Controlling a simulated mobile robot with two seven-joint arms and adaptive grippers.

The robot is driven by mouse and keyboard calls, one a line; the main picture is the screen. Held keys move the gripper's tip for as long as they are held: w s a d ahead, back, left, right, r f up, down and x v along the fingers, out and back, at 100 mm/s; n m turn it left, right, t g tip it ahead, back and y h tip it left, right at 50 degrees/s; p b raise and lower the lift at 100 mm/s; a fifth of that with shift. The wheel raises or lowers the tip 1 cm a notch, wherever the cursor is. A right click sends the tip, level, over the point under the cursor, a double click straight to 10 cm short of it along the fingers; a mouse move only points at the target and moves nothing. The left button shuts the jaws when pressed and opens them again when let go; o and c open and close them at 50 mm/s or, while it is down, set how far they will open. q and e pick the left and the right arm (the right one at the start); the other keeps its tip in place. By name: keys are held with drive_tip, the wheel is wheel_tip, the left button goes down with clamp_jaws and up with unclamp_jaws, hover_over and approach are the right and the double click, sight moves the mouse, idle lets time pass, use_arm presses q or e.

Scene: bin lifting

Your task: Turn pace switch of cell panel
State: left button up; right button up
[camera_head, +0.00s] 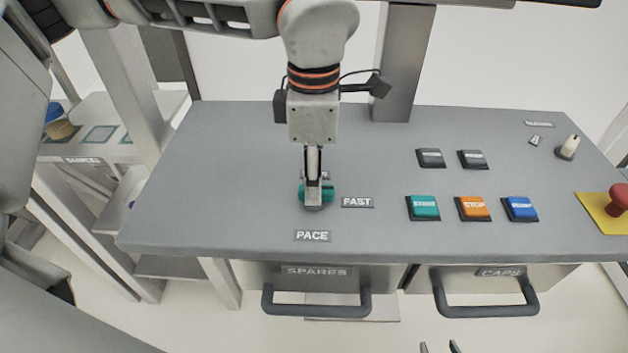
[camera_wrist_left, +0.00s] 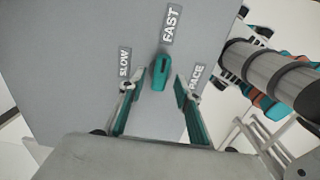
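The pace switch is a teal knob (camera_head: 302,192) on the grey cell panel (camera_head: 240,180); it also shows in the left wrist view (camera_wrist_left: 160,72). Its long side lies roughly along the line to the FAST label (camera_head: 357,202). The PACE label (camera_head: 312,236) is below it in the head view. The SLOW label (camera_wrist_left: 124,68) shows in the left wrist view. My left gripper (camera_head: 314,200) points down over the knob, fingers apart; the left wrist view shows the knob between and beyond the fingertips (camera_wrist_left: 158,86). Contact cannot be told. My right gripper's fingertips (camera_head: 439,347) show apart at the bottom edge.
Green (camera_head: 423,207), orange STOP (camera_head: 473,208) and blue (camera_head: 520,208) buttons sit right of the switch. Further right are a toggle (camera_head: 568,147) and a red mushroom button (camera_head: 619,195). Drawer handles (camera_head: 316,306) stick out below the panel. A grey post (camera_head: 402,65) stands behind.

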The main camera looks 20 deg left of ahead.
use_arm(q)
drive_tip(key=shift+f, duration=0.75)
use_arm(e)
drive_tip(key=shift+r, duration=0.15)
drive_tip(key=shift+w, duration=0.1)
use_arm(q)
clamp_jaws()
use_arm(e)
drive_tip(key=shift+w+r, duration=0.1)
drive_tip(key=shift+r, duration=0.05)
